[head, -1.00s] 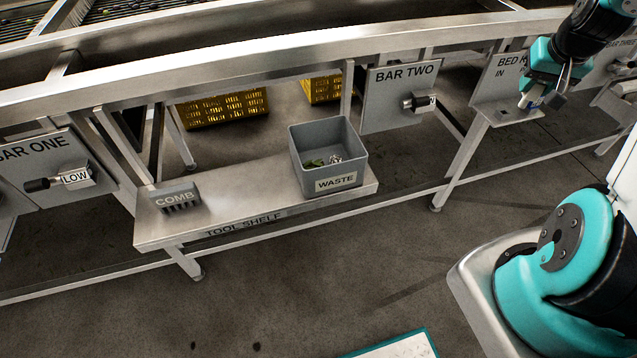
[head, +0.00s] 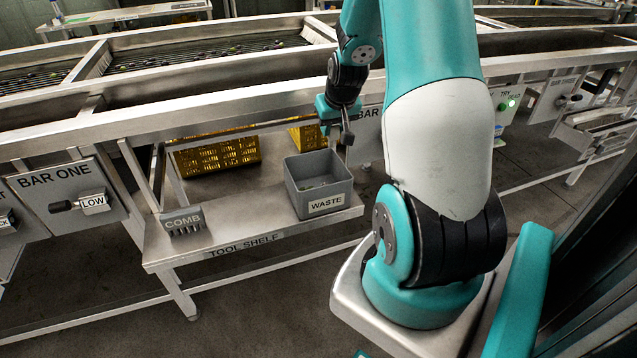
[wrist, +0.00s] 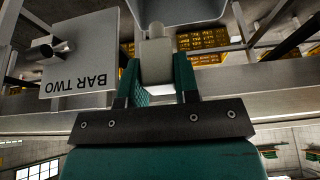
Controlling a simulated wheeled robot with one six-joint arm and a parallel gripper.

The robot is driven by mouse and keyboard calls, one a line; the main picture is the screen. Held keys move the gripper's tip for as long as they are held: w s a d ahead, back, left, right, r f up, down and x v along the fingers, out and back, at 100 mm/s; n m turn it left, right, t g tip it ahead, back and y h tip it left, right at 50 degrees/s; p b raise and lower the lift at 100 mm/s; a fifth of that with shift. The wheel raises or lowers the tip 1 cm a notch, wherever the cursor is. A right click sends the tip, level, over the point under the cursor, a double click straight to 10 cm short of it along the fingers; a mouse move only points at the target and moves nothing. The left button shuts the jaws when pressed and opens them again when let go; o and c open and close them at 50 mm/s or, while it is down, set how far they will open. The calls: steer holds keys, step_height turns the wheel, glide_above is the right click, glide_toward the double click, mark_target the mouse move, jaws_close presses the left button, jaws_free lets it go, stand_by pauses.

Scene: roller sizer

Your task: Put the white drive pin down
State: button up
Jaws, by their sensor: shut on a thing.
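My gripper (wrist: 160,88) is shut on the white drive pin (wrist: 156,52), a pale grey-white block-like piece between the teal finger pads in the wrist view. In the head view my gripper (head: 342,132) hangs above the back right of the grey WASTE bin (head: 325,204); the pin is too small there to make out clearly. The bin stands on the right part of the steel TOOL SHELF (head: 225,240) with a little greenish matter inside. In the wrist view the bin (wrist: 185,12) shows beyond the pin at the top.
A grey COMB (head: 183,221) sits at the shelf's left end; the shelf between it and the bin is bare. BAR ONE panel (head: 70,195) is at left. BAR TWO panel (wrist: 80,60) is close beside my gripper. Yellow crates (head: 215,155) stand behind the shelf.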

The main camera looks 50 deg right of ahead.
step_height(320, 180, down, 15)
steer(key=shift+f+p, duration=0.15)
steer(key=shift+p, duration=0.15)
steer(key=shift+f, duration=0.2)
steer(key=shift+f+b, duration=0.4)
steer(key=shift+b, duration=0.1)
steer(key=o, duration=0.9)
